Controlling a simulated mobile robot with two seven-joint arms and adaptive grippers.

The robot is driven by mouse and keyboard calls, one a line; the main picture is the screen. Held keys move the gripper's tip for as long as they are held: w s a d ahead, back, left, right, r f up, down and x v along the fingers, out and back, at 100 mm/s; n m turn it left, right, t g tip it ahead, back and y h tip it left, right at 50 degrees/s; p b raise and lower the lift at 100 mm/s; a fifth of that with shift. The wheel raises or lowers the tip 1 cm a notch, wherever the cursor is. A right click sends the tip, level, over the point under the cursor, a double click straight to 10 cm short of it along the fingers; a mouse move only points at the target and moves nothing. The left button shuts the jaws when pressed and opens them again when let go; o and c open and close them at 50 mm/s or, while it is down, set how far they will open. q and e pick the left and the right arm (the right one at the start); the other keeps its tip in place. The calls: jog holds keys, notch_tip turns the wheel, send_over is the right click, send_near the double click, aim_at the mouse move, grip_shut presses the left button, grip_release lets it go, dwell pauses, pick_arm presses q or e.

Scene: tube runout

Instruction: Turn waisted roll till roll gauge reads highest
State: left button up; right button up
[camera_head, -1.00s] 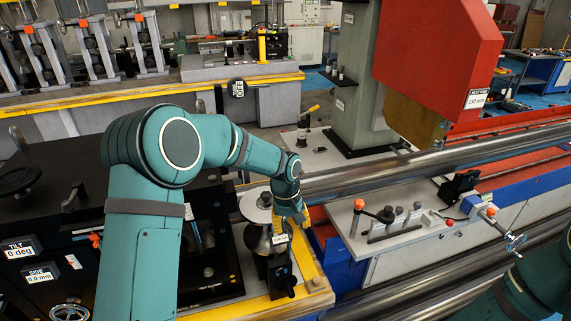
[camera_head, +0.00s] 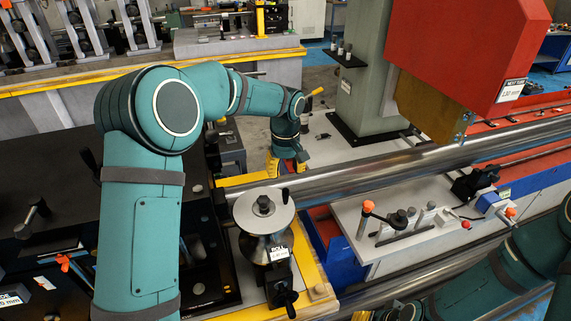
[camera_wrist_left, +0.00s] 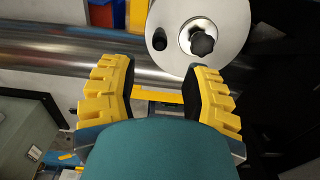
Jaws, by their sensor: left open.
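The waisted roll (camera_head: 264,245) stands upright in the head view, with a round pale disc (camera_head: 250,212) on top. The disc has a dark centre knob and a dark upright handle (camera_head: 285,194) near its rim. The roll gauge (camera_head: 278,253) is a small white label at the roll's front; its digits are too small to read surely. My left gripper (camera_head: 287,166) is beyond the roll, near the long tube, open and apart from the disc. In the left wrist view the open yellow fingers (camera_wrist_left: 160,78) are empty, and the disc (camera_wrist_left: 225,25) shows past them. My right gripper is not seen.
A long shiny tube (camera_head: 375,170) runs behind the roll. A grey plate (camera_head: 405,225) with an orange-knobbed lever (camera_head: 367,207) lies to the right. A red machine head (camera_head: 465,50) hangs above the tube. My right arm shows at lower right.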

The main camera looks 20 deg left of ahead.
aim_at(285, 190)
pick_arm(q)
notch_tip(285, 190, down, 4)
jog(key=shift+f+b, duration=0.2)
jog(key=shift+b, duration=1.05)
notch_tip(285, 190, down, 5)
jog(key=b, duration=0.3)
jog(key=shift+r, duration=0.2)
grip_shut()
